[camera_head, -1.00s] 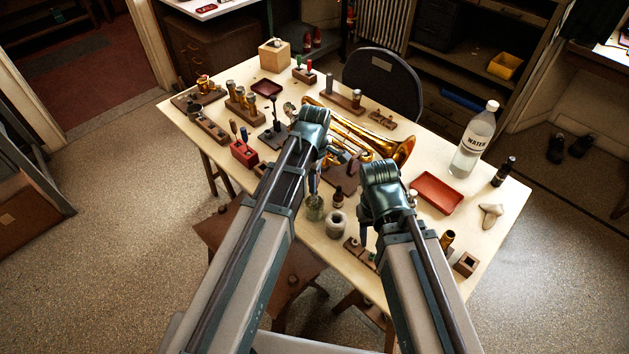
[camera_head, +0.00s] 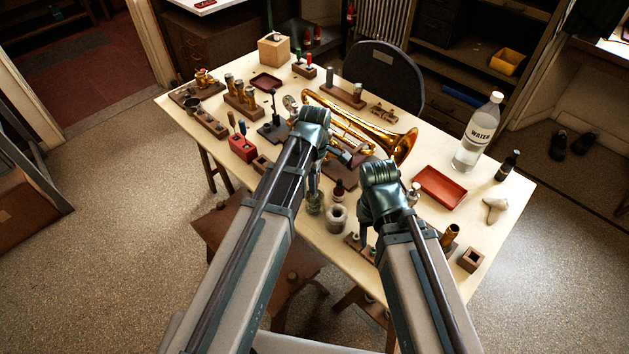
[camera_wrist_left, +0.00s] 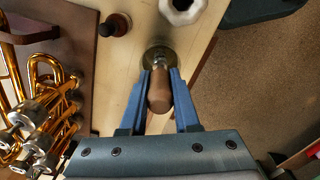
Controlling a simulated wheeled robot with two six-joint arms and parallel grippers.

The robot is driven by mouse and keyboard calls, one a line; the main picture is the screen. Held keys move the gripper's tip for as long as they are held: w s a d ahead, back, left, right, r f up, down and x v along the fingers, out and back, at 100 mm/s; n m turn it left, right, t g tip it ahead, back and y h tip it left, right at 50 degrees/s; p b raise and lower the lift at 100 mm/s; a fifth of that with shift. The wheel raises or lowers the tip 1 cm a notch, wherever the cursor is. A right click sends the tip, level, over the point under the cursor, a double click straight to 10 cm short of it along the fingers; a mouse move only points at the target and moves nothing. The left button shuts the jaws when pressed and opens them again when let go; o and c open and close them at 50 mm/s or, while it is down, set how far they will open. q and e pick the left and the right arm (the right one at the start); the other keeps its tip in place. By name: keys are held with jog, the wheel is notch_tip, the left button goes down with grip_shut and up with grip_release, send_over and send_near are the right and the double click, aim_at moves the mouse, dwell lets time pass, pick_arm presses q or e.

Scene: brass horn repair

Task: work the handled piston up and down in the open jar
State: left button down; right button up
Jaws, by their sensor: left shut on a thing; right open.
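The open glass jar (camera_head: 314,207) stands near the front edge of the table, and its round rim (camera_wrist_left: 147,59) shows in the left wrist view. My left gripper (camera_head: 314,187) points down just above the jar. In the left wrist view its blue fingers (camera_wrist_left: 159,88) are shut on the piston's brown wooden handle (camera_wrist_left: 158,101). The metal part below the handle runs into the jar's mouth; the piston's lower end is hidden. My right gripper (camera_head: 363,235) is open and empty over the front of the table, right of the jar.
The brass trumpet (camera_head: 385,145) lies behind the arms. A red tray (camera_head: 440,188) and water bottle (camera_head: 478,135) stand to the right.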

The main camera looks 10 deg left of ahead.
pick_arm(q)
jog(key=shift+r+p, duration=1.75)
jog(key=shift+p, duration=0.2)
notch_tip(320, 180, up, 8)
jog(key=p, duration=0.7)
jog(key=shift+f+p, duration=0.15)
jog(key=shift+p, duration=0.15)
jog(key=shift+f, duration=0.1)
